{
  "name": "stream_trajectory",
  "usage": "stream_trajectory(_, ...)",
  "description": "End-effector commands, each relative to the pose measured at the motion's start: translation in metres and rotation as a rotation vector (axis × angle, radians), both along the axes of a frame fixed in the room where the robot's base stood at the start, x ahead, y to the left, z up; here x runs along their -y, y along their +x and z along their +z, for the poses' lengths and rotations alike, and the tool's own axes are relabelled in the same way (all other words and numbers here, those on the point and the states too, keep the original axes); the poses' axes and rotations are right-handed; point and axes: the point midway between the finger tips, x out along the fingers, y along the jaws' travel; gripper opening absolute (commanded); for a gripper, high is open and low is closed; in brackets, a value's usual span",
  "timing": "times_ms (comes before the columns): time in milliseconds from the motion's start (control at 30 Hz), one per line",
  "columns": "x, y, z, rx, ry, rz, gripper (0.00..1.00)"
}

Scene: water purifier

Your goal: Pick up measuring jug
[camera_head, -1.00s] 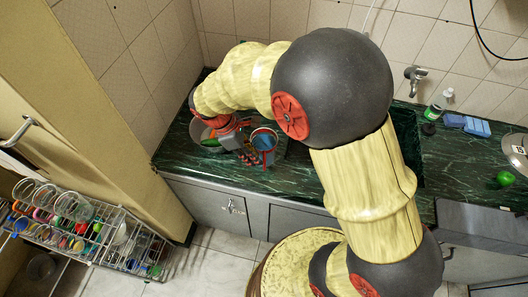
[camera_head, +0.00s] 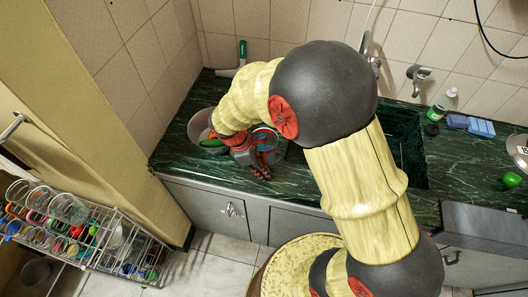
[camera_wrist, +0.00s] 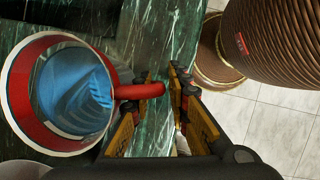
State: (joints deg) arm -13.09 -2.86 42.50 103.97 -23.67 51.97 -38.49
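The measuring jug, with a red rim and blue-looking inside, stands on the dark green marble counter. In the head view the jug (camera_head: 265,134) is partly hidden by my gripper (camera_head: 262,172). In the wrist view the jug (camera_wrist: 40,127) is at the left, seen from above. Its red handle (camera_wrist: 140,91) points right, toward the space between the fingertips. My gripper (camera_wrist: 162,80) is open, its two fingers apart. The handle overlaps the left finger's tip in this view; I cannot tell whether they touch.
A round metal pot (camera_head: 199,121) with something green in it stands left of the jug, close to my wrist. A sink (camera_head: 408,150) lies right of my arm. The counter's front edge (camera_head: 225,182) is close to my gripper. A dish rack (camera_head: 95,240) stands lower left.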

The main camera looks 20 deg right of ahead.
Motion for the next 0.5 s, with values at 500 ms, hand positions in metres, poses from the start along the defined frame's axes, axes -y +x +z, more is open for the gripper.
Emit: stream_trajectory(500, -0.0001, 0.0, 0.0003, 0.0, 0.0, 0.0, 0.0)
